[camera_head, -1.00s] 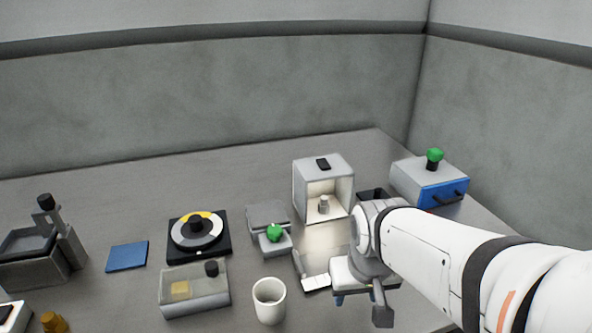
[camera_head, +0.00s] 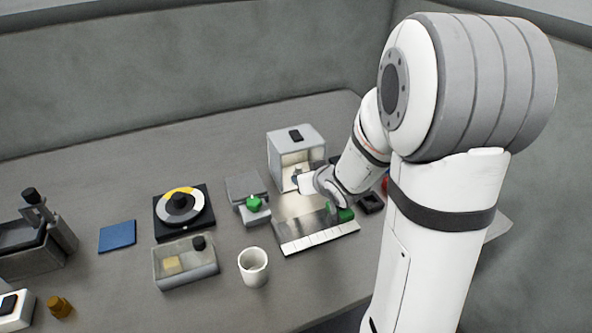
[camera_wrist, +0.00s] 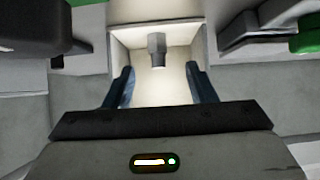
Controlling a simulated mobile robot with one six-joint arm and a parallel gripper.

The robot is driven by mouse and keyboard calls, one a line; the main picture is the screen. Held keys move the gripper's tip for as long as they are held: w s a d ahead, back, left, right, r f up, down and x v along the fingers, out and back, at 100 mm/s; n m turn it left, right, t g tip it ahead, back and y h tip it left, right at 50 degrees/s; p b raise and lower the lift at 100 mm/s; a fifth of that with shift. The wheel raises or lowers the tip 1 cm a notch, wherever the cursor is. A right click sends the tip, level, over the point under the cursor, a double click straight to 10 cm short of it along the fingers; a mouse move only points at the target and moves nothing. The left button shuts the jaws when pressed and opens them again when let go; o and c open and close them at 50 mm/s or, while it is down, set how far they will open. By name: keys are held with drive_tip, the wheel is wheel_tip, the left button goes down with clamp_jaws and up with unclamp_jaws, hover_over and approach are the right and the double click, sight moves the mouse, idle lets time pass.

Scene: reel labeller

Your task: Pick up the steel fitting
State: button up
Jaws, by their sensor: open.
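The steel fitting (camera_wrist: 157,48) stands inside a lit, open-fronted box (camera_wrist: 120,32) in the wrist view. It is a small grey piece with a wider, faceted top. My gripper (camera_wrist: 159,78) is open, its two blue fingers reaching toward the box opening. The fitting is ahead of the fingertips, roughly centred between them, and nothing is held. In the head view, the box (camera_head: 287,142) stands at the back, with my gripper (camera_head: 303,184) at its front.
A green-knobbed device (camera_head: 246,188) stands left of the box. A dial on a black base (camera_head: 160,222), a clear-lidded case (camera_head: 186,278) and a white cup (camera_head: 253,267) are further left and front. A plate with a white strip (camera_head: 318,236) lies below my wrist.

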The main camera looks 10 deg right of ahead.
drive_tip(key=x, duration=0.7)
drive_tip(key=shift+w+d+f, duration=0.15)
drive_tip(key=shift+w+f, duration=0.05)
drive_tip(key=shift+f, duration=0.05)
drive_tip(key=shift+c, duration=0.5)
clamp_jaws()
drive_tip(key=shift+r, duration=0.1)
